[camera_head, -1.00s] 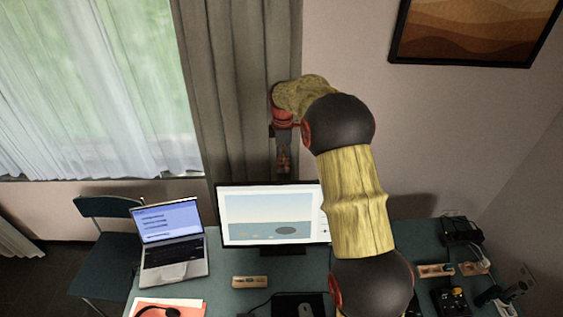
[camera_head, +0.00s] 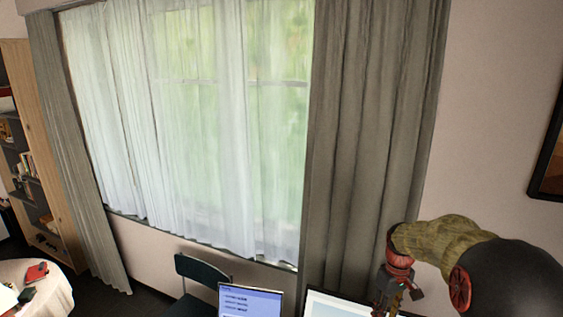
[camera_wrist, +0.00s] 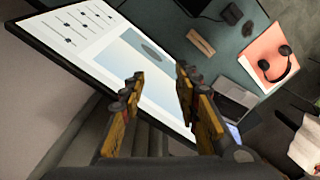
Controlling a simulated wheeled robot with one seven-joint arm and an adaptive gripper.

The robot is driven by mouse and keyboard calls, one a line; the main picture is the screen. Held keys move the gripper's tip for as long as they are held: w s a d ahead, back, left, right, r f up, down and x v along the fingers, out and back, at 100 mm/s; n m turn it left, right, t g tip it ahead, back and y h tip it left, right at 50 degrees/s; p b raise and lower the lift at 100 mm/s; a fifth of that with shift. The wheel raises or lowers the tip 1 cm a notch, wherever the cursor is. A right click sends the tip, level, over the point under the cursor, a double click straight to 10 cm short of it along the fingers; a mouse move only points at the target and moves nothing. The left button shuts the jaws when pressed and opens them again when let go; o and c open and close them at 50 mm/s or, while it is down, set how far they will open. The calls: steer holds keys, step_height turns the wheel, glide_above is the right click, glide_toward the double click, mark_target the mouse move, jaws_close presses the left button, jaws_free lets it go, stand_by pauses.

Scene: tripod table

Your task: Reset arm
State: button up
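My gripper (camera_wrist: 160,78) is in the wrist view with its two fingers apart and nothing between them. The monitor (camera_wrist: 103,40) lies behind the fingers, tilted in that picture. In the head view my gripper (camera_head: 390,302) hangs at the lower right, in front of the curtain and just by the top of the monitor (camera_head: 335,303). Its fingertips are too small and dark to read there. My arm runs off the right edge, and most of the desk is out of that view.
A laptop (camera_head: 250,300) and a dark chair (camera_head: 196,272) are at the bottom of the head view. A round table (camera_head: 52,293) and a shelf (camera_head: 30,150) stand at the left. The wrist view shows the desk (camera_wrist: 232,45) with headphones (camera_wrist: 279,67).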

steer(key=s+a+f+m+t+b, duration=0.1)
steer(key=s+a+t+b, duration=0.1)
steer(key=s+a+b, duration=0.2)
steer(key=s+a+f+m+t+b, duration=0.1)
steer(key=s+a+f+t+b, duration=0.1)
steer(key=s+b, duration=0.8)
steer(key=s+a+f+m+t+b, duration=0.1)
steer(key=s+a+b, duration=0.4)
steer(key=s, duration=1)
steer(key=shift+a+f+m+t+b, duration=0.3)
steer(key=shift+m+t+b, duration=0.2)
steer(key=shift+b, duration=0.5)
steer(key=shift+r, duration=0.1)
